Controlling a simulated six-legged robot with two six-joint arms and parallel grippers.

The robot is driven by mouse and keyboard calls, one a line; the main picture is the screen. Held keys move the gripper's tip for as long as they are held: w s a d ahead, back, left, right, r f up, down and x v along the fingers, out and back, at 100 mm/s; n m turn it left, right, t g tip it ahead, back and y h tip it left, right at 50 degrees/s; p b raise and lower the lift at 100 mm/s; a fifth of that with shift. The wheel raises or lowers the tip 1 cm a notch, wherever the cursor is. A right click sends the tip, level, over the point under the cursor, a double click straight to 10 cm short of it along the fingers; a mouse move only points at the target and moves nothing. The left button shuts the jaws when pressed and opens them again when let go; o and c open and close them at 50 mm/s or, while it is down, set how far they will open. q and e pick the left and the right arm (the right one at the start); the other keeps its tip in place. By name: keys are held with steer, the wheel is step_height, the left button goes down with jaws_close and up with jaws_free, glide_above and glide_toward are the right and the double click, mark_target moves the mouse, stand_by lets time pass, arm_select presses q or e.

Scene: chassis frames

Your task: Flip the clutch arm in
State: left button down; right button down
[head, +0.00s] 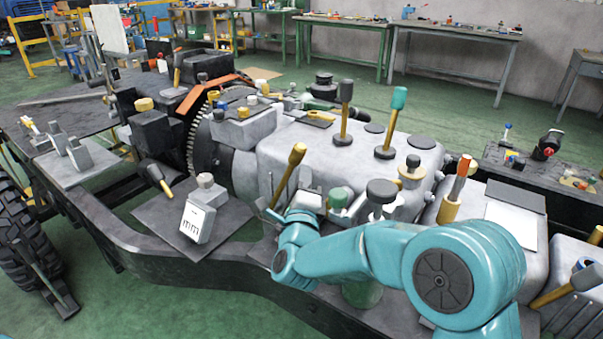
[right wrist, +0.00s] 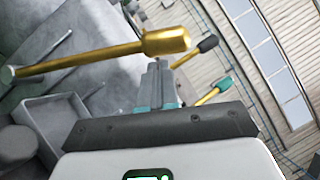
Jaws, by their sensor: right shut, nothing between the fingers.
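The clutch arm appears to be the brass-coloured lever (head: 287,176) on the near side of the grey gearbox housing (head: 315,146). In the head view it leans up and to the right. In the right wrist view the lever (right wrist: 105,55) crosses from the left, with its thick grip end close to my fingertips. My right gripper (head: 306,182) is shut and empty, just right of the lever. In the right wrist view its closed fingers (right wrist: 158,72) point at the grip end; I cannot tell whether they touch it. My left gripper is not in view.
Two upright levers, one black-topped (head: 344,108) and one green-topped (head: 392,118), stand on the housing. A black knob (head: 381,192) is close to my right forearm. The green floor (head: 150,300) is open in front.

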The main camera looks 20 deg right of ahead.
steer(key=shift+w+r, duration=0.1)
steer(key=shift+w, duration=0.2)
steer(key=shift+a+r, duration=0.1)
steer(key=shift+w+a+r+p, duration=0.25)
steer(key=shift+w+r+p, duration=0.05)
steer(key=shift+r+p, duration=0.05)
steer(key=w+a+r+n+g+y+p, duration=0.2)
steer(key=w+a+r+n+p, duration=0.2)
steer(key=p, duration=0.7)
steer(key=w+a+n, duration=0.2)
steer(key=w+a, duration=0.1)
steer(key=w, duration=0.1)
steer(key=shift+w+g+p, duration=0.4)
steer(key=shift+a, duration=0.2)
steer(key=shift+d, duration=0.15)
